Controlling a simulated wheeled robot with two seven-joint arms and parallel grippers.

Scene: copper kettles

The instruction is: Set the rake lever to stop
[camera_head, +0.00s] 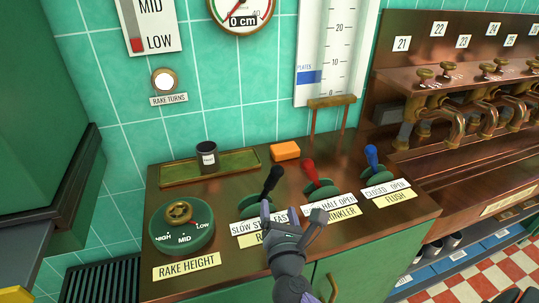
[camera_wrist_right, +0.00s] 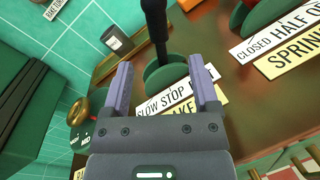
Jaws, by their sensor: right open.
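The rake lever (camera_head: 272,181) is a black-knobbed lever on a round green base, above a RAKE label and a SLOW STOP FAST plate (camera_head: 258,222). It leans right, toward the FAST side. In the wrist view the black lever (camera_wrist_right: 156,28) stands beyond the fingertips, with its green base (camera_wrist_right: 160,80) showing between the fingers. My right gripper (camera_head: 291,214) is open and empty, in front of the lever and over the labels. In the wrist view its two purple fingers (camera_wrist_right: 164,80) are spread apart, not touching the lever. My left gripper is out of view.
To the right stand a red sprinkler lever (camera_head: 309,167) and a blue flush lever (camera_head: 371,156), both leaning left. A rake height dial (camera_head: 181,222) is at the left. A dark cup (camera_head: 206,156) on a tray and an orange block (camera_head: 285,150) sit behind.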

